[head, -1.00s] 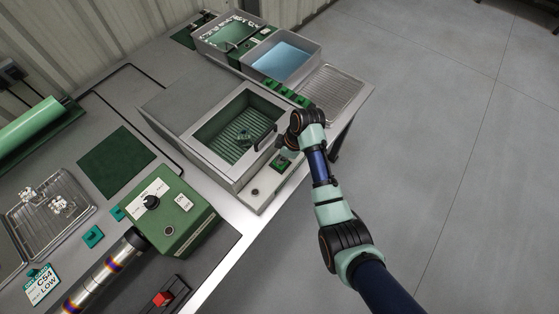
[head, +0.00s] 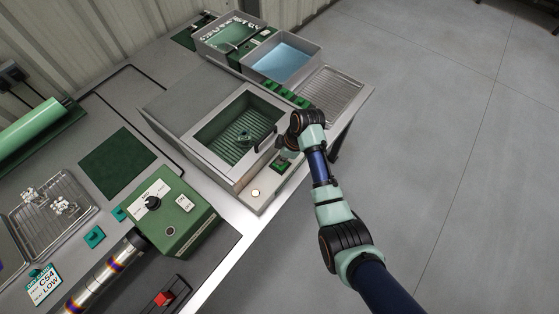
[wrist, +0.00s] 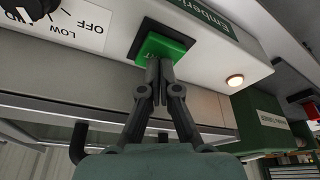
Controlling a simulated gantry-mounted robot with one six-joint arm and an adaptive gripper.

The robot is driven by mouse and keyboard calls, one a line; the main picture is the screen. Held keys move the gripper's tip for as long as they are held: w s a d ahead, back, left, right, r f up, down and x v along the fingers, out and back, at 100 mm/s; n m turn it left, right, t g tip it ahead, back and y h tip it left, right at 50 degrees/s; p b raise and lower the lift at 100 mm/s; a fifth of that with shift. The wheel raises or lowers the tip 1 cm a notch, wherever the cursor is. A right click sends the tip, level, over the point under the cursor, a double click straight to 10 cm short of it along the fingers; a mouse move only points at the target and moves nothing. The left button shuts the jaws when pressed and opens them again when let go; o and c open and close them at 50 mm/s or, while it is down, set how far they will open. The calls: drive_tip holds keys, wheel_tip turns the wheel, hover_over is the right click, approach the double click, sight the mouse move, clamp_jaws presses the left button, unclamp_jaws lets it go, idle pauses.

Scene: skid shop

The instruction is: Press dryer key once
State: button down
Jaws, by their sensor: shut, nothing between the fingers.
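The dryer (head: 190,150) is a grey box with a green ribbed chamber under a window and a dark handle. Its green key (head: 279,167) sits in a dark frame on the front ledge, and it also shows in the wrist view (wrist: 163,46). My gripper (wrist: 159,64) is shut and empty, its fingertips at the green key and covering part of its edge. They look to be touching it, but how far the key is pressed I cannot tell.
A dial (wrist: 36,8) marked OFF and LOW is beside the key in the wrist view. A green control box (head: 175,220) with a black knob stands left of the dryer. A blue-water basin (head: 283,62) and a wire rack (head: 331,93) lie behind. Open floor is at right.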

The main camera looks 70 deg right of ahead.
wheel_tip(320, 180, up, 15)
drive_tip(key=p, duration=1.4)
